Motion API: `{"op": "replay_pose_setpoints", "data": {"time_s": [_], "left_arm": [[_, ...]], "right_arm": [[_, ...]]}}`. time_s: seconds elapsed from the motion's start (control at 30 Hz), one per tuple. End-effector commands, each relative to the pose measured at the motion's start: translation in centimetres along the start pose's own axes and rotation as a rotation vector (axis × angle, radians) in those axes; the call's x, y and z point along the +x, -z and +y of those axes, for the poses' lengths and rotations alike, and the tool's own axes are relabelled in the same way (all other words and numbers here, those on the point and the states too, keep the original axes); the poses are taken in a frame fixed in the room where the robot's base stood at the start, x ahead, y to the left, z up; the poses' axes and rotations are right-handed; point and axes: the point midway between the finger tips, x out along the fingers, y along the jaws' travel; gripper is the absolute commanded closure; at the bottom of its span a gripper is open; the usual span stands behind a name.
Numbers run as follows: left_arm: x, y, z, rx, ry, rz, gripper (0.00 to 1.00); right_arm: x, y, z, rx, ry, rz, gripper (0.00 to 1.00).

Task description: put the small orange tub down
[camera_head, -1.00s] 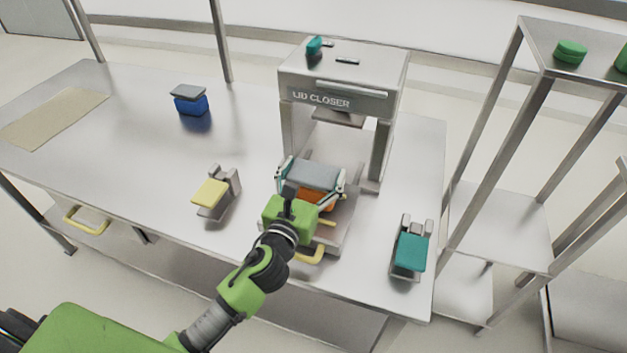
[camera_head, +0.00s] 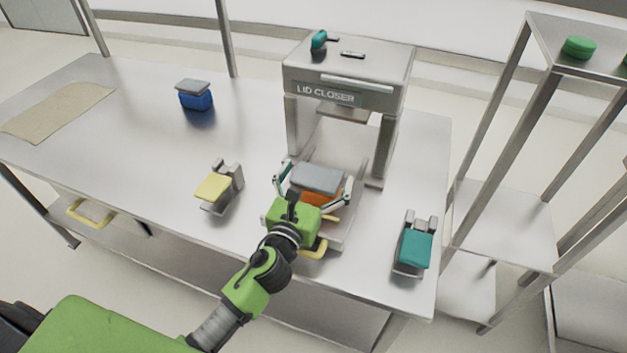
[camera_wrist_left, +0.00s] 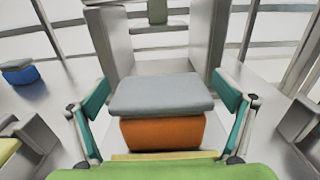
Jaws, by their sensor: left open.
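The small orange tub (camera_head: 322,197) with a grey lid (camera_head: 317,179) on top sits upright on the tray of the lid closer (camera_head: 345,100), in front of its opening. In the left wrist view the orange tub (camera_wrist_left: 162,133) and its grey lid (camera_wrist_left: 160,95) are centred between my fingers. My left gripper (camera_head: 312,184) is open, with a teal-padded finger on each side of the tub. In the left wrist view both fingers of my left gripper (camera_wrist_left: 162,115) stand apart from the tub's sides. My right gripper is not in view.
A blue tub (camera_head: 195,100) with a grey lid stands at the back left. A yellow-topped holder (camera_head: 214,187) is left of the lid closer, and a teal-topped holder (camera_head: 415,248) is right. A beige mat (camera_head: 55,110) lies far left. A shelf rack (camera_head: 505,215) stands right.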

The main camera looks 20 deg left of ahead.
Motion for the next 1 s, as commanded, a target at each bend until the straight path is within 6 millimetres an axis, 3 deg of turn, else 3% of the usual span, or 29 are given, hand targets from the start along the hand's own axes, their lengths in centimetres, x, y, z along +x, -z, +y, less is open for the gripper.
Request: {"op": "replay_pose_setpoints", "data": {"time_s": [0.17,0.4,0.6,1.0], "left_arm": [[-2.1,0.1,0.0,0.000,0.000,0.002,0.05],[-7.4,0.3,0.0,-0.001,0.000,0.002,0.05],[-10.6,0.2,0.0,-0.001,-0.001,0.001,0.05],[-12.0,-0.2,0.0,-0.001,-0.001,-0.002,0.05]], "right_arm": [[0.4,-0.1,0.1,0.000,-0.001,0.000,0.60],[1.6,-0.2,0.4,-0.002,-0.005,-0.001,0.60],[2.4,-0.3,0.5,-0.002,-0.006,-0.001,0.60],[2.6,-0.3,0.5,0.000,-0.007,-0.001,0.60]]}}
